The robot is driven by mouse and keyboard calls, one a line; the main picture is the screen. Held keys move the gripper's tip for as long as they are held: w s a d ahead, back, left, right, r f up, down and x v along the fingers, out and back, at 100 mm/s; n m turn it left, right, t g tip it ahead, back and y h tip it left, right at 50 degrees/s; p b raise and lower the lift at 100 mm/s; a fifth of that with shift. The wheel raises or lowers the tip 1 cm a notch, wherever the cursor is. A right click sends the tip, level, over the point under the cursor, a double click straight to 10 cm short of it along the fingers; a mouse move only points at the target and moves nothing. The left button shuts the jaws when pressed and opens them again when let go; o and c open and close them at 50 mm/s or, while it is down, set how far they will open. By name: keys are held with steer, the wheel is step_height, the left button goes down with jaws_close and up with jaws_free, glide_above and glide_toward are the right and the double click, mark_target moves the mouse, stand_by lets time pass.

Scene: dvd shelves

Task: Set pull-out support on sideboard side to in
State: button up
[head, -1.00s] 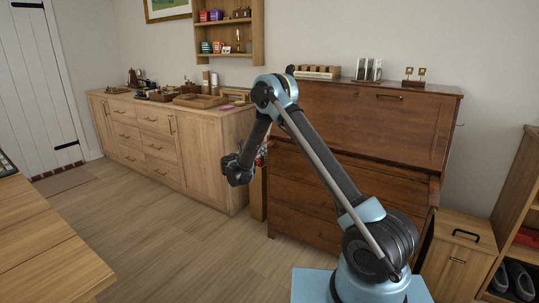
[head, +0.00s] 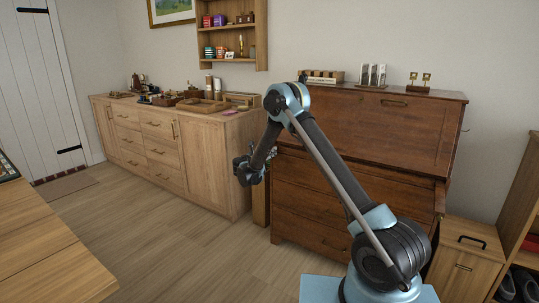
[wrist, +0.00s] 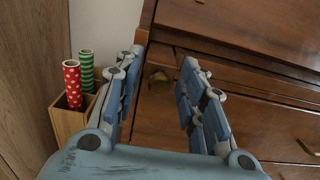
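The dark wood bureau (head: 395,135) stands against the back wall, with its upper front panel closed. The light wood sideboard (head: 205,165) stands to its left. My gripper (head: 262,160) is in front of the bureau's left edge, on the sideboard side. In the wrist view my gripper (wrist: 158,92) is open, with its fingers spread. A small brown block (wrist: 159,78), which looks like the end of the pull-out support, shows between and beyond the fingers. I cannot tell how far it sticks out or whether a finger touches it. In the head view my arm hides that spot.
A wooden bin (wrist: 68,118) with a red dotted roll (wrist: 73,84) and a green striped roll (wrist: 86,68) stands left of the bureau, close to the left finger. A small cabinet (head: 465,262) stands right of the bureau. The floor (head: 190,240) in front is clear.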

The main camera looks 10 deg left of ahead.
steer(key=shift+s+a, duration=0.1)
steer(key=v, duration=1.1)
steer(key=shift+s, duration=0.35)
